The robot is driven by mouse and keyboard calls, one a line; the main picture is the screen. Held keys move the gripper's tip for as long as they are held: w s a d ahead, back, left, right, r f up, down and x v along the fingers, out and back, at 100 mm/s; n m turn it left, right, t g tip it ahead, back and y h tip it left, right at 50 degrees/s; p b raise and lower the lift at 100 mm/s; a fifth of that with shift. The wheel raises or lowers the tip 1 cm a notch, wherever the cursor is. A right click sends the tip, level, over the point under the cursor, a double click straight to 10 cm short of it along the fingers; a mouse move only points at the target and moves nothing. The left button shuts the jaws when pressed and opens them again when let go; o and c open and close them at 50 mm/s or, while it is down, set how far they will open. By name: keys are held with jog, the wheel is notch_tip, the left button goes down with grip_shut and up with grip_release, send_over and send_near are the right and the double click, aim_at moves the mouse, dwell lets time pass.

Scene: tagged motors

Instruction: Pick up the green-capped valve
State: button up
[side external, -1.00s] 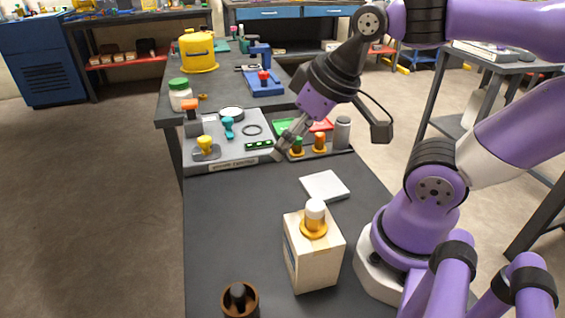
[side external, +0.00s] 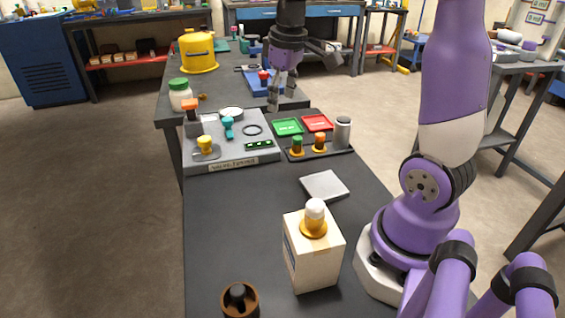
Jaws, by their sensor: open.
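The green-capped valve (side external: 297,146) is a small brass piece with a green top. It stands upright on the dark tray (side external: 336,152), at its front left. An orange-capped valve (side external: 320,143) stands just to its right on the same tray. My gripper (side external: 276,98) is open and empty, fingers pointing down. In the picture it is above and left of the green-capped valve, apart from it, near the back edge of the grey panel.
A green dish (side external: 287,127), a red dish (side external: 317,123) and a grey cylinder (side external: 343,132) share the tray. The grey panel (side external: 232,158) holds several parts. A white box (side external: 313,262) and a flat square plate (side external: 324,186) stand in front.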

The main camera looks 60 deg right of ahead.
jog(key=g, duration=0.2)
send_over(297, 137)
notch_tip(297, 137, down, 5)
jog(key=shift+y, duration=0.4)
jog(key=f, duration=0.4)
jog(key=shift+w+f, duration=0.2)
jog(key=shift+w, duration=0.1)
jog(key=f, duration=0.6)
jog(key=shift+s, duration=0.35)
jog(key=shift+r, duration=0.1)
grip_shut()
